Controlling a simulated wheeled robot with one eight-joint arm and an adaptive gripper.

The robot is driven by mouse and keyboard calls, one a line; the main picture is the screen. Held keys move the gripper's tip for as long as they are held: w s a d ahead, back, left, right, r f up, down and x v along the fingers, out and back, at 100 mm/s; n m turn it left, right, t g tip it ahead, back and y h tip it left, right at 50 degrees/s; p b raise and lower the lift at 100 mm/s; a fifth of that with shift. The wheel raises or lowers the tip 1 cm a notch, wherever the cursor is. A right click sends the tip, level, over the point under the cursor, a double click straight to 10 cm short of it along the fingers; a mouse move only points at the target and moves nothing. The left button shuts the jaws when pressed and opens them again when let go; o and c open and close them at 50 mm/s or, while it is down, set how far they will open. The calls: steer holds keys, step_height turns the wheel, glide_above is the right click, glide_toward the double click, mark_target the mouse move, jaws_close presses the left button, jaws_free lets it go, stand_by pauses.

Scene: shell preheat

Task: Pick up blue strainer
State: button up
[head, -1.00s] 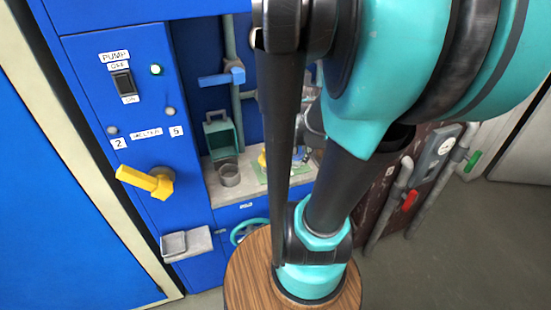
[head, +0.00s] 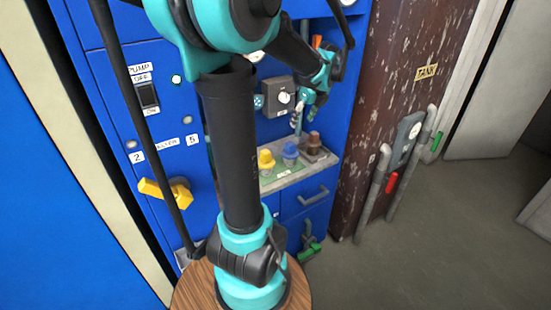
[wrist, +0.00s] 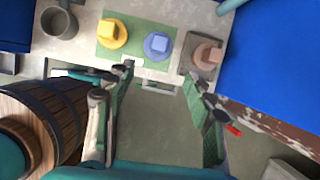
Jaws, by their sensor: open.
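The blue strainer (head: 290,152) sits upright on a green mat on the counter, between a yellow strainer (head: 265,160) and a brown one (head: 315,145). In the wrist view the blue strainer (wrist: 158,45) lies beyond my fingertips, roughly in line with the gap between them. My gripper (head: 297,118) is above the counter near the blue strainer. In the wrist view my gripper (wrist: 158,78) is open, with its green-padded fingers wide apart and nothing between them.
The yellow strainer (wrist: 112,32) and the brown one (wrist: 208,54) flank the blue one closely. A grey cup (wrist: 58,23) stands at the counter's left. A grey control box (head: 277,97) is on the wall behind. A drawer handle (head: 314,196) is below the counter.

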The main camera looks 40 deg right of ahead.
mark_target(291, 143)
steer(key=x, duration=1.7)
steer(key=shift+w+a+f, duration=0.1)
steer(key=shift+w, duration=0.05)
jaws_close()
